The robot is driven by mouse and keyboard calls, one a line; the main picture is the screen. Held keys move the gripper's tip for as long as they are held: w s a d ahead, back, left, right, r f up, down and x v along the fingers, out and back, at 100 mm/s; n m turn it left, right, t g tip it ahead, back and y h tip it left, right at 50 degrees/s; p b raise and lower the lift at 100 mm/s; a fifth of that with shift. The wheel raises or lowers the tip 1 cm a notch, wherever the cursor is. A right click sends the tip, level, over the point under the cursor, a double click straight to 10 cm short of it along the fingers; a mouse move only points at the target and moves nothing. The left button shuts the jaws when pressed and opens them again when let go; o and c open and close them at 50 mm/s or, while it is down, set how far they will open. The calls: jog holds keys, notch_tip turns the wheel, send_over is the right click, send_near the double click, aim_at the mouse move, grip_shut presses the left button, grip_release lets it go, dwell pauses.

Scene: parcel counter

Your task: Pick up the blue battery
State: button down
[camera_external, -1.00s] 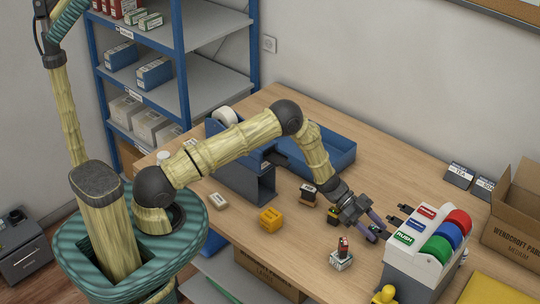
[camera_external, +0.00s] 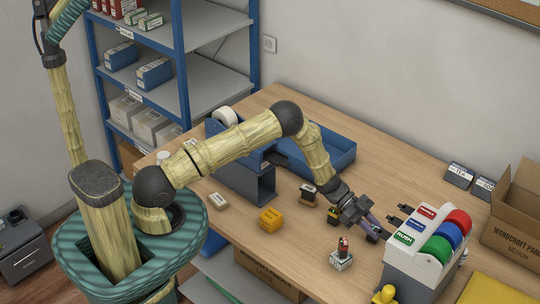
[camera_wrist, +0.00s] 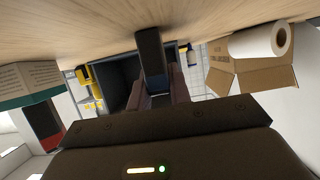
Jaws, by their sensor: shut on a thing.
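My gripper (camera_external: 371,235) is low over the right part of the wooden table, with its fingers closed around a small dark blue block, the blue battery (camera_external: 373,239). In the external view the fingers cover most of it. In the wrist view the battery (camera_wrist: 150,52) is a dark upright block between the fingertips, its far end close to the table surface. I cannot tell whether it still touches the table.
A grey dispenser (camera_external: 410,272) with red, blue and green rolls stands just right of my gripper. A small stand with a red item (camera_external: 342,256) is in front. A black-and-yellow block (camera_external: 333,214), an orange block (camera_external: 270,219) and a blue tray (camera_external: 335,165) lie left and behind.

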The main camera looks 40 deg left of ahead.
jog(key=shift+r, duration=0.1)
notch_tip(320, 180, up, 10)
jog(key=b, duration=0.2)
jog(key=shift+b, duration=0.35)
jog(key=shift+s, duration=0.1)
dwell(0.4)
